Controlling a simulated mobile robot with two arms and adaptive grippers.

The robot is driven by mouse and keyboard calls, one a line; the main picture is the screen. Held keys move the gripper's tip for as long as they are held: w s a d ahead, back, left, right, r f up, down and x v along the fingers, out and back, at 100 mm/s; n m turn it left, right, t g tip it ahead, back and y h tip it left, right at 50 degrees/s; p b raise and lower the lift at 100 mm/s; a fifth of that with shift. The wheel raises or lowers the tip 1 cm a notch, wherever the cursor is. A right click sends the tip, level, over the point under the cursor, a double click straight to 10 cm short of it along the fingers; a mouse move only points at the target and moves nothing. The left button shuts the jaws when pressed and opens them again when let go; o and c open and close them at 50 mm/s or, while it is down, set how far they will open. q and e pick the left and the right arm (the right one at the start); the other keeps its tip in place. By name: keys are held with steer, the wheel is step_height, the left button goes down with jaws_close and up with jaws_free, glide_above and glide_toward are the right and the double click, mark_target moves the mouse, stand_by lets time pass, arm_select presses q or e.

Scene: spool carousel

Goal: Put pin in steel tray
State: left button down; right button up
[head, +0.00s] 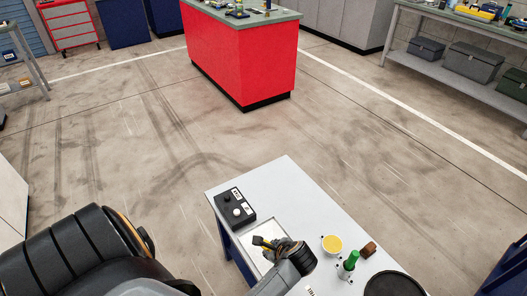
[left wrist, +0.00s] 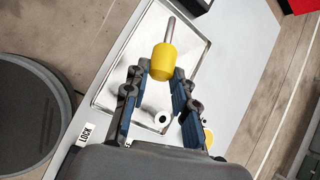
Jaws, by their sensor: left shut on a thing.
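The pin has a yellow handle (left wrist: 162,62) and a thin steel shaft. It also shows in the head view as a small yellow piece (head: 262,242). My left gripper (left wrist: 160,82) is shut on the yellow handle, with the shaft pointing away from the fingers. The steel tray (left wrist: 118,66) is a shallow silver rectangle on the grey table; the pin is over it. In the head view the tray (head: 258,228) is partly hidden by my gripper (head: 272,247). I cannot tell the gap between pin and tray. My right gripper is not in view.
A white cylinder with a dark hole (left wrist: 160,118) shows between my fingers, over the tray area. A black button box (head: 235,208) stands beside the tray. A yellow-topped round item (head: 332,244), a green item (head: 350,262), a brown block (head: 369,250) and a dark disc (head: 394,286) stand to the right.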

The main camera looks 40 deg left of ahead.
mark_target(265, 249)
arm_select(q)
steer(key=shift+s+a+f+m+t+y, duration=0.2)
steer(key=shift+a+f+m+t+y, duration=0.5)
steer(key=shift+a+m, duration=0.3)
steer(key=shift+a+f+m+t+p, duration=0.3)
steer(key=shift+a+t+p, duration=0.1)
steer(key=shift+a, duration=0.15)
steer(key=shift+a+f, duration=0.1)
steer(key=shift+f+b, duration=0.65)
steer(key=shift+b, duration=0.2)
step_height(265, 249, down, 7)
steer(key=b, duration=0.7)
steer(key=shift+r+b, duration=0.2)
steer(key=shift+b, duration=0.2)
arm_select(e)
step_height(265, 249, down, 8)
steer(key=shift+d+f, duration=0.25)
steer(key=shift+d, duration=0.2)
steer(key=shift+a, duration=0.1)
arm_select(q)
steer(key=c, duration=1)
jaws_free()
